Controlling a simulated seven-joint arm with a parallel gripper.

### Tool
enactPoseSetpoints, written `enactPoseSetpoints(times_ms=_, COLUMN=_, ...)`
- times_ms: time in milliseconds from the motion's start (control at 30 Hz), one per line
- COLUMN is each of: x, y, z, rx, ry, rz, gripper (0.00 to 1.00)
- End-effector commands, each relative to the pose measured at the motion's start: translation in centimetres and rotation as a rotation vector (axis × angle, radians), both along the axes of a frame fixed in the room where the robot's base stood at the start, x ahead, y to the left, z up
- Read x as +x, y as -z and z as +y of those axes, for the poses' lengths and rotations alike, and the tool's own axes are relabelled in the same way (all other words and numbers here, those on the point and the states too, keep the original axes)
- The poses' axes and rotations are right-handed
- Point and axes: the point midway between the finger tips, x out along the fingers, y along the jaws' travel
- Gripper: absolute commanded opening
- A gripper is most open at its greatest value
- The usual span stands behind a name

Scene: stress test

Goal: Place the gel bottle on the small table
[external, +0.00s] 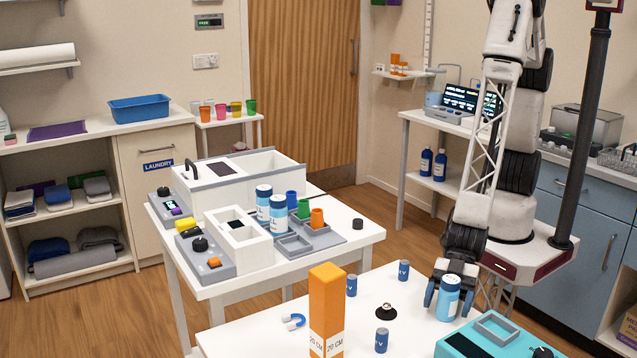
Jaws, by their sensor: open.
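My gripper (444,287) is low over the front white table (268,336), at its right side. It is open, with its dark blue fingers around or just beside a light-blue and white bottle (448,302). The bottle stands upright; contact with the fingers cannot be told. Two similar blue and white bottles, one behind (264,200) and one in front (278,215), stand on the middle white table (345,233). Two dark blue bottles (426,164) stand on a shelf at the right. No label reads clearly as gel, so I cannot tell which is the gel bottle.
An orange 20 CM block (327,305), small blue cylinders (382,340), a magnet (293,321) and a teal device (490,338) are on the front table. Boxes, trays and cups crowd the middle table; its right corner is mostly clear. A small stand with coloured cups (220,112) is behind.

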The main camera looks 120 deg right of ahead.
Motion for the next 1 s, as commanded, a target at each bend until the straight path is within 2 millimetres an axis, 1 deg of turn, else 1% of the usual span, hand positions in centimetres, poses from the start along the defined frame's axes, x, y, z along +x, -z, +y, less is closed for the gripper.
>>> enactPoseSetpoints(times_ms=33, x=0.0, y=0.0, z=0.0, rx=0.000, ry=0.000, rz=0.000, gripper=0.74)
enactPoseSetpoints(times_ms=400, x=0.0, y=0.0, z=0.0, rx=0.000, ry=0.000, rz=0.000, gripper=0.18)
enactPoseSetpoints(times_ms=433, x=0.0, y=0.0, z=0.0, rx=0.000, ry=0.000, rz=0.000, gripper=0.15)
enactPoseSetpoints(times_ms=767, x=0.0, y=-0.2, z=0.0, rx=0.001, ry=0.000, rz=-0.001, gripper=0.15)
enactPoseSetpoints(times_ms=1000, x=0.0, y=-1.4, z=0.0, rx=0.002, ry=0.000, rz=-0.003, gripper=0.15)
